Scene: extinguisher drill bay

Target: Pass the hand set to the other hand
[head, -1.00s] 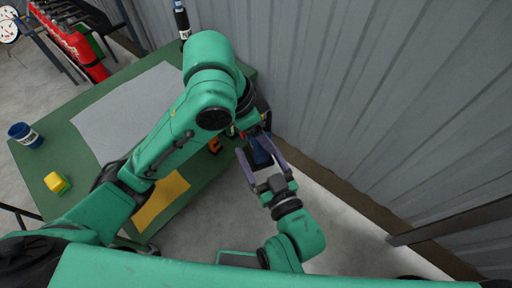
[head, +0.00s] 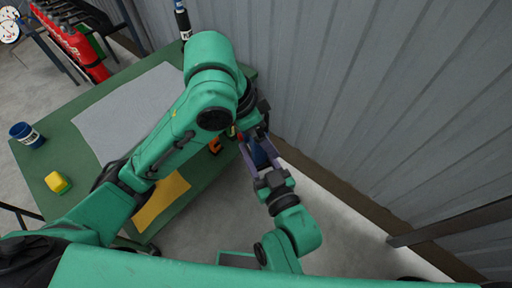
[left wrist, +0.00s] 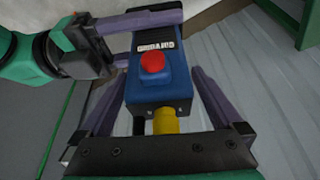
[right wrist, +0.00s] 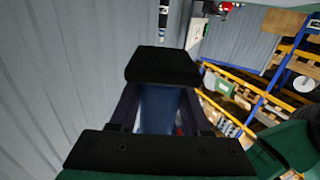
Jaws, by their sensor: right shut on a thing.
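The hand set (left wrist: 172,95) is a blue box with a red button and a yellow fitting at its lower end in the left wrist view. In the head view the hand set (head: 257,156) is partly hidden between the grippers. My right gripper (head: 258,146) is shut on it from the lower right, its purple fingers across the button-face end. In the right wrist view the blue body (right wrist: 163,108) lies between its fingers. My left gripper (left wrist: 154,78) is open around the box, with a gap at each side.
A green table (head: 85,171) holds a grey sheet (head: 125,110), a yellow sheet (head: 158,205), a blue tin (head: 26,135) and a yellow block (head: 57,182). A dark bottle (head: 183,20) stands at the back. A corrugated wall (head: 370,100) rises close by. Red extinguishers (head: 85,55) are at upper left.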

